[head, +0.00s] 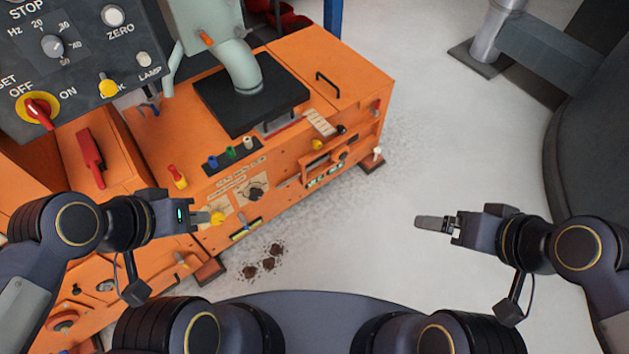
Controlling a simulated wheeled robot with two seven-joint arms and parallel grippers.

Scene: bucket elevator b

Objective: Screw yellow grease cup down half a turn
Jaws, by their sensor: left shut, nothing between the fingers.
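A yellow knob-like cup (217,218) sits on the front of the orange machine (345,75), at the lower left of the head view. My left gripper (203,217) is at its left side, fingertips close to it or touching; I cannot tell which. The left gripper is shut with nothing held. Another small yellow knob (317,144) sits further right on the machine, so I cannot be sure which is the grease cup. My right gripper (433,223) hangs over bare floor at the right, far from the machine. Its fingers are edge-on, so its opening cannot be judged.
A grey control panel (75,60) with a red-and-yellow switch overhangs the upper left. Blue (212,162), green (230,152) and white (247,142) caps line the machine's top edge. Brown spots (268,262) lie on the floor. The floor at centre right is clear.

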